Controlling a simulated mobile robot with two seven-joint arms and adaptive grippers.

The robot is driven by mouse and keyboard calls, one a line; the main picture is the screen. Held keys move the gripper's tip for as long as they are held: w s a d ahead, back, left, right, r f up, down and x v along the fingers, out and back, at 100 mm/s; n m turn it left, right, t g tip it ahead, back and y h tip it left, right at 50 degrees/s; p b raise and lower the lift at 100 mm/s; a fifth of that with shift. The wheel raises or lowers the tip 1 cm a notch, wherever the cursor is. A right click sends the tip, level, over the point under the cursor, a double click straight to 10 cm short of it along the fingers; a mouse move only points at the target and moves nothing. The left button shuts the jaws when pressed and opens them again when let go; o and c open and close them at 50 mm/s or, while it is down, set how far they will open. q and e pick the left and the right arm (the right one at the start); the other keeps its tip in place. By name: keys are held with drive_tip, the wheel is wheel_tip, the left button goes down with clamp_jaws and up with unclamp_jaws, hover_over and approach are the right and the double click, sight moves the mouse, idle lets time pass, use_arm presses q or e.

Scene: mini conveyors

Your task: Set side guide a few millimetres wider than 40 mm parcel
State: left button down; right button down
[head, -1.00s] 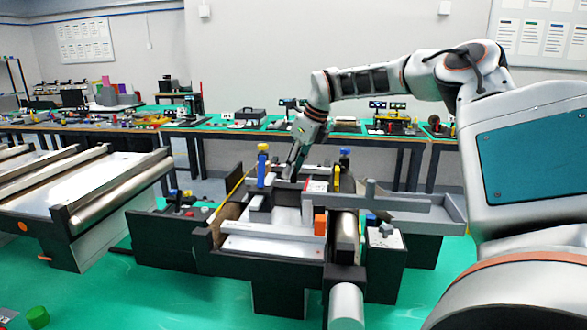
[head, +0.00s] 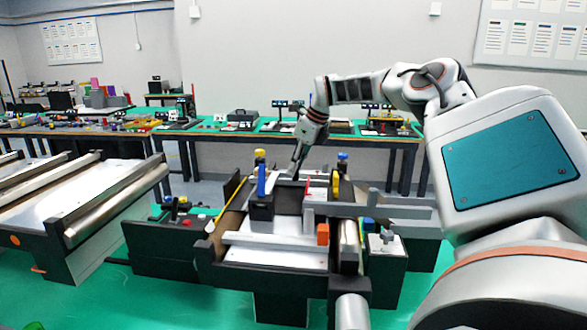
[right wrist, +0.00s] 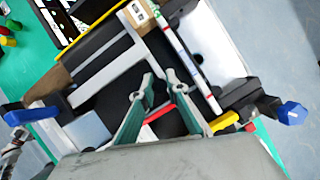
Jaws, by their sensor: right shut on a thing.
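The small conveyor (head: 282,255) stands on the green surface in the head view. My right gripper (head: 296,172) reaches down over its far part. In the right wrist view its two fingers (right wrist: 157,80) are closed around the end of a light grey bar that looks like the side guide (right wrist: 146,47). The guide has a long rail slanting across the dark belt. A white strip with red marks (right wrist: 186,60) lies to its right. A small brown labelled box (right wrist: 137,13), perhaps the parcel, is at the top. My left gripper is out of view.
Blue and yellow handles stand on the conveyor's sides, including a blue one (head: 262,181). An orange block (head: 322,234) sits near the front right. A grey tray (head: 408,222) adjoins on the right, and a larger conveyor (head: 85,195) stands at left.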

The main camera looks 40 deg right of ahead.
drive_tip(key=shift+s+a, duration=0.15)
drive_tip(key=shift+a, duration=0.1)
drive_tip(key=c, duration=2)
unclamp_jaws()
drive_tip(key=shift+r, duration=0.1)
drive_tip(key=v, duration=1.2)
